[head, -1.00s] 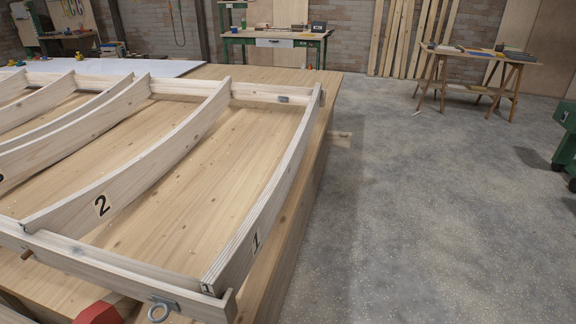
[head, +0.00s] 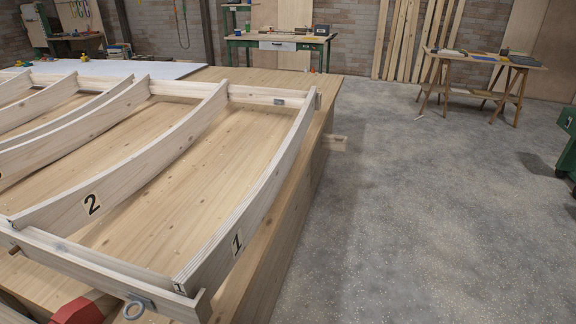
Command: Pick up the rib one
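Rib one (head: 252,208) is a long, curved, pale wooden board with a black "1" on its outer face. It stands on edge at the right end of a wooden frame. Its near end meets the front rail (head: 100,272) and its far end meets the back rail (head: 265,97). Rib two (head: 140,172), marked "2", stands to its left, with more ribs further left. The frame lies on a wooden platform (head: 190,150). Neither of my grippers is in view.
A metal eye bolt (head: 136,304) sticks out at the near corner, beside a red object (head: 84,310). Open concrete floor (head: 410,220) lies to the right. A trestle table (head: 483,70), green workbench (head: 278,44) and green machine (head: 567,145) stand further off.

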